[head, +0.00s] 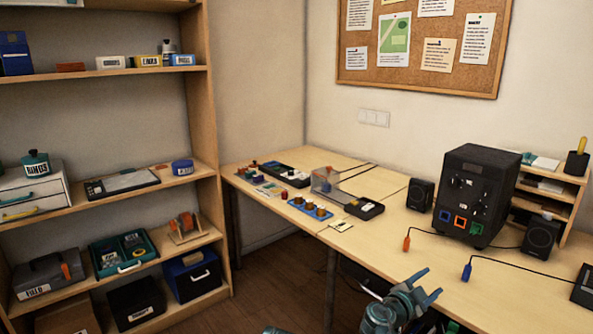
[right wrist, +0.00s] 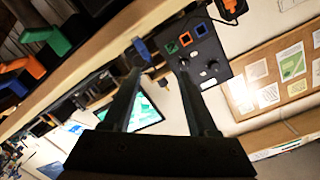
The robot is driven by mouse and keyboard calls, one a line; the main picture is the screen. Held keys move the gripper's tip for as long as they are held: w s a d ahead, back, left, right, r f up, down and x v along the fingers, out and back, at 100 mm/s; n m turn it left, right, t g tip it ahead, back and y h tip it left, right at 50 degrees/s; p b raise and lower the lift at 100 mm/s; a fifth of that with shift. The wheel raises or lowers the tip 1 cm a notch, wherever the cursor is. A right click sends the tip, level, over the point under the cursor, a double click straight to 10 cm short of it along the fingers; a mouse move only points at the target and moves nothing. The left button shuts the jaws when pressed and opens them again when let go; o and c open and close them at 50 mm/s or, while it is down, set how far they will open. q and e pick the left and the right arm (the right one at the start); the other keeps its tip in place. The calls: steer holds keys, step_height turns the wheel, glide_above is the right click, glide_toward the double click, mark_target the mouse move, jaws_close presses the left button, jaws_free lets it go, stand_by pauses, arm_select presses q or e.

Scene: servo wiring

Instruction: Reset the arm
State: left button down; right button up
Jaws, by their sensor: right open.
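My right gripper (head: 427,284) is in front of the table's near edge in the head view, with its fingers apart and nothing between them. Its two fingers also show apart in the right wrist view (right wrist: 160,70). A black box (head: 474,190) with blue, orange and green sockets stands on the right part of the table. An orange plug (head: 407,243) and a blue plug (head: 466,271) lie on the table on black cables, both apart from the gripper. The blue plug also shows beyond the fingertips in the right wrist view (right wrist: 141,47). My left gripper is not in view.
Black speakers (head: 420,195) (head: 541,235) flank the box. A blue tray with knobs (head: 310,208) and a clear-covered unit (head: 326,182) stand further left on the table. A shelf unit (head: 215,150) with labelled boxes is at the left. The table's front middle is mostly clear.

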steer(key=s+a+f+n+g+y, duration=0.3)
steer(key=s+a+f+n, duration=0.15)
steer(key=a+f, duration=0.2)
steer(key=s+a+f+n+g+y, duration=0.35)
steer(key=a+f+n, duration=0.25)
steer(key=f, duration=0.2)
steer(key=s+a+f+n+g+y, duration=0.2)
steer(key=s+a+f+n, duration=0.1)
steer(key=s+a+n, duration=0.3)
steer(key=s+a+f+n+g+y, duration=0.25)
steer(key=s+a+n, duration=0.25)
steer(key=a, duration=0.4)
step_height(320, 180, up, 28)
steer(key=p, duration=2.7)
steer(key=shift+s+a+f+y, duration=0.15)
steer(key=shift+s+a+y, duration=0.05)
steer(key=shift+y, duration=0.2)
steer(key=shift+d, duration=0.1)
